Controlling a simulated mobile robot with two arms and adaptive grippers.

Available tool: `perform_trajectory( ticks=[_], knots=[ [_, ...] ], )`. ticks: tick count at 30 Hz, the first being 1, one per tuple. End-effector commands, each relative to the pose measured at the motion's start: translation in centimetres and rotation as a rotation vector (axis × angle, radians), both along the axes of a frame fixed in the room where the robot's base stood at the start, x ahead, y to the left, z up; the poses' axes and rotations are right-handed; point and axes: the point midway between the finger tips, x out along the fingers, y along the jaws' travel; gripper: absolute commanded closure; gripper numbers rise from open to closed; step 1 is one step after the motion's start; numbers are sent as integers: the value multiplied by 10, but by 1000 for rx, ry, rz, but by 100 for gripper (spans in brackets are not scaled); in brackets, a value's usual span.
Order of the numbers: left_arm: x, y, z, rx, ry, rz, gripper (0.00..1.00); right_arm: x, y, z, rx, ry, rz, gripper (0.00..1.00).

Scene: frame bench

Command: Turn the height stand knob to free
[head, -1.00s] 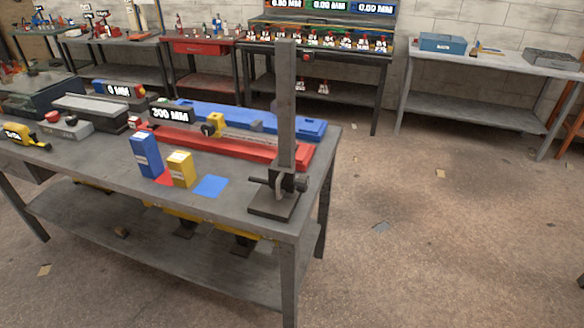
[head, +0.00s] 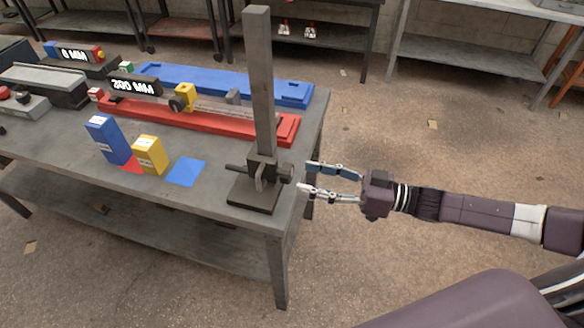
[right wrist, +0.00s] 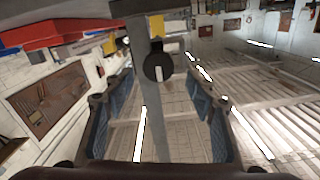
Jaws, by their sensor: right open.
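The height stand (head: 262,90) stands upright at the right front corner of the bench, a tall grey post on a dark square base. Its dark knob (head: 286,173) sticks out on the right of the clamp low on the post. In the right wrist view the round black knob (right wrist: 158,68) has a pale mark and shows between the fingers, beyond them. My right gripper (head: 305,177) is open and empty, just right of the knob, fingers pointing at it with a small gap. Whether the knob sits at free cannot be read. My left gripper is not in view.
The bench (head: 215,215) also holds a blue box (head: 108,140), a yellow box (head: 149,155), a blue square (head: 185,171), a red rail (head: 205,124) and a blue rail (head: 225,85). Open floor (head: 420,150) lies right of the bench.

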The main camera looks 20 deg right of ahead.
Motion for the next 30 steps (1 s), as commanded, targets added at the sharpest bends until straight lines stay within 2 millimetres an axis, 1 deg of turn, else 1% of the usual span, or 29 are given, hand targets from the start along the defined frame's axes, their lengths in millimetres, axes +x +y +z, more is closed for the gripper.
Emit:
perform_trajectory(
  ticks=[1, 3, 9, 15, 19, 30],
  knots=[
    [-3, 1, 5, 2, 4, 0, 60, 6, 9, 4, 2, -4, 1, 49],
    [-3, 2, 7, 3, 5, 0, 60, 12, 18, 4, 2, -4, 1, 49],
    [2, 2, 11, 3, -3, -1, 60, 23, 33, 1, -1, -2, 0, 49],
    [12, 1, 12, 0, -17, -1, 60, 25, 36, -1, -3, 0, -2, 49],
    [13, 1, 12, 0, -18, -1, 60, 25, 36, -1, -3, 0, -2, 50],
    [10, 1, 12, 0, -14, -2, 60, 25, 36, -1, -4, -1, -2, 90]
  ],
)
